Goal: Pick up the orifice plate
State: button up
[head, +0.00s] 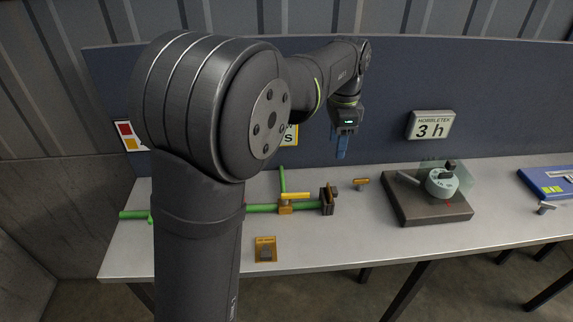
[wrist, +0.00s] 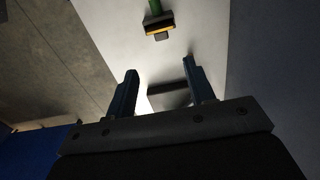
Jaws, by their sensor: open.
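I cannot tell for sure which thing is the orifice plate. A small orange-topped piece (head: 361,183) stands on the bench just right of the green pipe's end. An orange plate with a dark grey block (head: 265,249) lies near the bench's front edge. My gripper (head: 341,150) points down above the back of the bench, open and empty. In the wrist view its two blue fingers (wrist: 159,88) are apart, and a dark bar-like shape (wrist: 168,98) shows beyond them, too dim to name.
The green pipe (head: 262,208) ends in a dark flange (head: 328,201), also seen in the wrist view (wrist: 158,26). A dark slab (head: 403,211) bears a round white device (head: 440,184). The blue back panel (head: 385,120) stands behind the bench (head: 330,250).

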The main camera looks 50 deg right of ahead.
jog(key=m+t+h, duration=0.3)
jog(key=m+t, duration=0.1)
jog(key=m, duration=1.4)
send_near(333, 190)
jog(key=x, duration=0.3)
jog(key=shift+w+f, duration=0.2)
jog(key=shift+f, duration=0.1)
jog(key=shift+x, duration=2.65)
jog(key=shift+s+d, duration=0.1)
jog(key=shift+d, duration=0.05)
grip_shut()
